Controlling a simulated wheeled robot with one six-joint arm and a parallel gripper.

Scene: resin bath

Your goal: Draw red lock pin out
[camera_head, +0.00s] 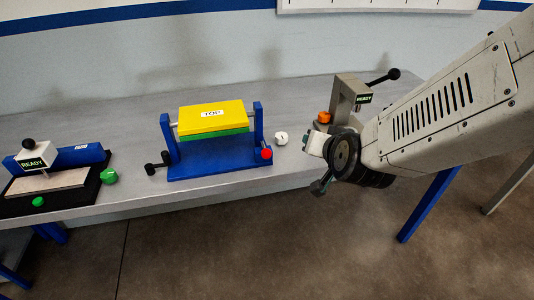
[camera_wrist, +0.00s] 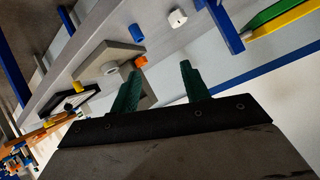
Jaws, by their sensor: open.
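The red lock pin shows as a red round knob (camera_head: 266,154) at the right front of a blue fixture (camera_head: 215,165), by the foot of its right upright. The fixture carries a yellow-and-green block (camera_head: 212,117) marked TOP between two uprights. In the wrist view part of the blue fixture (camera_wrist: 226,26) shows at the top right, and I cannot make out the red knob there. My gripper (camera_wrist: 160,75) is open, with its two green fingers apart and nothing between them.
A white round piece (camera_head: 281,138) lies right of the fixture. A grey READY station (camera_head: 346,96) with an orange knob (camera_head: 324,117) stands close behind my wrist. A black lever (camera_head: 157,164) is at the fixture's left. Another READY station (camera_head: 38,157) and a green knob (camera_head: 109,176) are farther left.

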